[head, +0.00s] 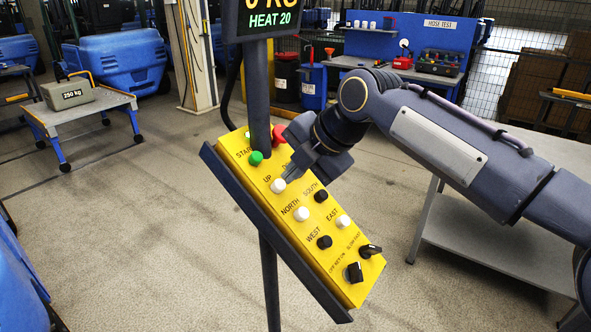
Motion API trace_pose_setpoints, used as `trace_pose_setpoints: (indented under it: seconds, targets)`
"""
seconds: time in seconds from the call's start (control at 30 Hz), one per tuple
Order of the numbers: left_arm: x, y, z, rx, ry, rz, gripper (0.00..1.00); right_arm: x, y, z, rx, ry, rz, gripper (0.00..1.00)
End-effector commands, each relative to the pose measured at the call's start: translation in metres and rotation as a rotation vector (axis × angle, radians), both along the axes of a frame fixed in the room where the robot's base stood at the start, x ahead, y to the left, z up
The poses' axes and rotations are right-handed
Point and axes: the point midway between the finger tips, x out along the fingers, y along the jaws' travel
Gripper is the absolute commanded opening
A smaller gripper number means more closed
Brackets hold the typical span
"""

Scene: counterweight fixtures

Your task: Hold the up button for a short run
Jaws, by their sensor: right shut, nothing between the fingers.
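A yellow control panel (334,262) stands tilted on a dark post in the middle of the head view. Its white UP button (278,186) is near the panel's upper left, below the green START button (256,158). My right gripper (289,180) is shut, with its fingertips right beside the UP button; I cannot tell whether they touch it. The gripper hides the DOWN button and part of its label. A red button (279,133) shows behind the gripper. My left gripper is not in view.
White NORTH (302,214) and EAST (343,222) buttons, black SOUTH (321,196) and WEST (324,242) buttons and two black switches lie lower on the panel. A display (268,20) hangs above. A 250 kg weight (68,93) sits on a stand at left. Open floor lies left.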

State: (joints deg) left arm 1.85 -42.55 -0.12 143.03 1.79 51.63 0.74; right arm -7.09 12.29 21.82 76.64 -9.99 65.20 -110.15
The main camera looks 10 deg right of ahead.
Motion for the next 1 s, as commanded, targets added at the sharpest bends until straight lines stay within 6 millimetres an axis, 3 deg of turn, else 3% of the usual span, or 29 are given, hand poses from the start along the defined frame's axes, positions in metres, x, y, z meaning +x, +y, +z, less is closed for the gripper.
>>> trace_pose_setpoints:
  seconds: [0.77, 1.0]
  targets:
    - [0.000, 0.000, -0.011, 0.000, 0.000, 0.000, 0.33, 0.014, 0.014, -0.025, 0.001, 0.001, 0.001, 0.00]
    - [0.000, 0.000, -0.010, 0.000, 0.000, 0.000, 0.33, 0.013, 0.013, -0.024, 0.000, 0.000, 0.000, 0.00]
